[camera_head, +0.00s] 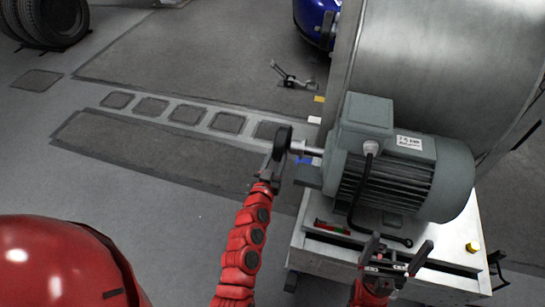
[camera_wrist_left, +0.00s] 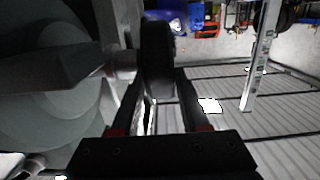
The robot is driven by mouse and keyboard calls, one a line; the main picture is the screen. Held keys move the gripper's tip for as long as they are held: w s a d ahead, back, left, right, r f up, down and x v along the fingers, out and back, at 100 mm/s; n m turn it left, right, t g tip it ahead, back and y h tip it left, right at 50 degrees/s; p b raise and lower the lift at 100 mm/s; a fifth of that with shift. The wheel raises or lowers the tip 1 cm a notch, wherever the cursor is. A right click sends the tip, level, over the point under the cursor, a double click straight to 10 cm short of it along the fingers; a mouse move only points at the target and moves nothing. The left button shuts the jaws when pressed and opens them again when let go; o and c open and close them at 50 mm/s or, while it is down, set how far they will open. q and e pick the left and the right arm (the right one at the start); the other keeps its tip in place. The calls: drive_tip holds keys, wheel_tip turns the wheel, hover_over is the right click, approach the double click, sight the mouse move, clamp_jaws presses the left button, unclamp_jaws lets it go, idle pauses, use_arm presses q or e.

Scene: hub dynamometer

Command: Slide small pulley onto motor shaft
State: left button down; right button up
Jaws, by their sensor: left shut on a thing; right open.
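The small dark pulley (camera_head: 283,139) is upright in my left gripper (camera_head: 273,163), which is shut on it. It also shows in the left wrist view (camera_wrist_left: 158,52), between the fingertips of that gripper (camera_wrist_left: 160,88). The bright motor shaft (camera_head: 307,150) points left from the grey-green motor (camera_head: 392,180). The pulley stands at the free end of the shaft; I cannot tell whether the shaft tip is inside its bore. My right gripper (camera_head: 399,248) is open and empty in front of the motor, above the white stand.
The motor sits on a white stand (camera_head: 330,258), with a black cable (camera_head: 360,190) down its front. A large metal drum (camera_head: 450,60) is behind it. The floor (camera_head: 170,200) to the left is clear. Tyres (camera_head: 45,20) stand far left.

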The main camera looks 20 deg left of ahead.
use_arm(q)
drive_tip(key=shift+d, duration=0.2)
idle(0.4)
drive_tip(key=shift+d+p, duration=0.65)
drive_tip(key=shift+d, duration=0.4)
drive_tip(key=shift+d, duration=0.15)
drive_tip(key=shift+d+p, duration=0.45)
drive_tip(key=shift+d, duration=0.3)
drive_tip(key=shift+d+f, duration=0.2)
drive_tip(key=shift+d, duration=0.1)
unclamp_jaws()
drive_tip(key=shift+s, duration=0.1)
idle(0.4)
idle(0.4)
